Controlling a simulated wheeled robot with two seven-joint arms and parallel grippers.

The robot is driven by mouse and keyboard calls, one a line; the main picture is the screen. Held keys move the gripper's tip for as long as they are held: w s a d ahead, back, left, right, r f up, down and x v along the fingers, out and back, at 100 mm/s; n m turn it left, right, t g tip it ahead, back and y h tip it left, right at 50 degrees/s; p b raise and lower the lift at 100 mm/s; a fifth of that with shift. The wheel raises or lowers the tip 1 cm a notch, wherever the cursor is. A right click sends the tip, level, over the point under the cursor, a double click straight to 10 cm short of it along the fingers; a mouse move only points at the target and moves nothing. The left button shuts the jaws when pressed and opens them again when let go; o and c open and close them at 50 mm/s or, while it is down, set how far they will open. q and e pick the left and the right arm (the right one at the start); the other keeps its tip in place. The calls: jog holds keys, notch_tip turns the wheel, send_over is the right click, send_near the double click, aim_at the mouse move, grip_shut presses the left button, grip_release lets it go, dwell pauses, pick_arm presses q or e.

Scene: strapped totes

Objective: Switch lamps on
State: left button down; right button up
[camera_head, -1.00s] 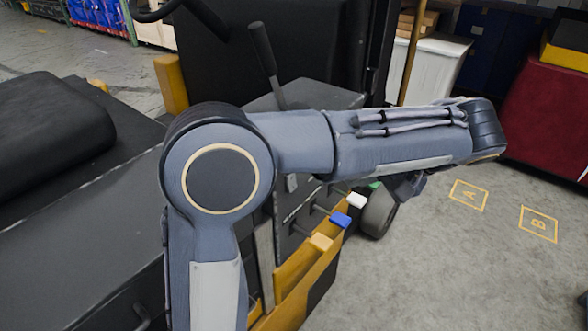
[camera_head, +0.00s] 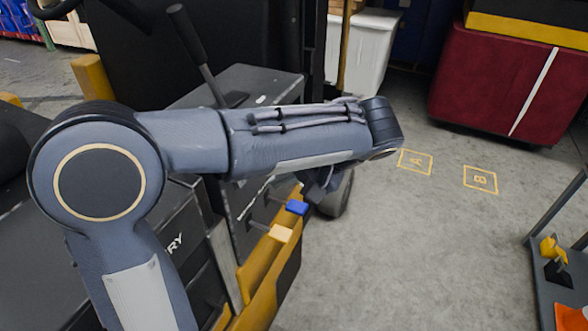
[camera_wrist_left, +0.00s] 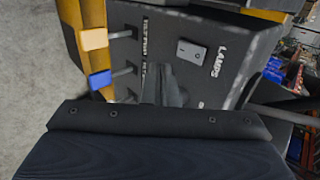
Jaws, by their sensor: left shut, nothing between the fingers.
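The LAMPS switch (camera_wrist_left: 192,51) is a grey rocker on a dark panel (camera_wrist_left: 238,40), beside white lettering, in the left wrist view. I cannot make out which way it is set. My left gripper (camera_wrist_left: 168,88) is shut and empty in front of the panel, just below the switch in that picture; I cannot tell whether it touches the panel. In the head view my left gripper (camera_head: 318,188) shows dark and small under my forearm, by the vehicle's side. The switch is hidden there. My right gripper is not in view.
Levers with a blue knob (camera_head: 297,207) and a tan knob (camera_head: 281,233) stick out from the panel close to my gripper. A tall black lever (camera_head: 190,45) stands behind my arm. A red strapped tote (camera_head: 490,88) stands at right. The floor between is clear.

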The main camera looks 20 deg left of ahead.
aim_at(243, 184)
pick_arm(q)
jog(key=shift+w+a+f+p, duration=0.1)
jog(key=shift+a+f, duration=0.4)
jog(key=shift+a, duration=0.55)
jog(key=shift+w+a+f+p, duration=0.1)
jog(key=shift+a+f, duration=0.4)
jog(key=shift+a, duration=0.5)
jog(key=shift+a+f+p, duration=0.1)
jog(key=shift+a+f, duration=0.4)
jog(key=shift+a, duration=0.55)
jog(key=shift+a, duration=0.2)
jog(key=shift+r+p, duration=0.7)
jog(key=shift+r, duration=0.1)
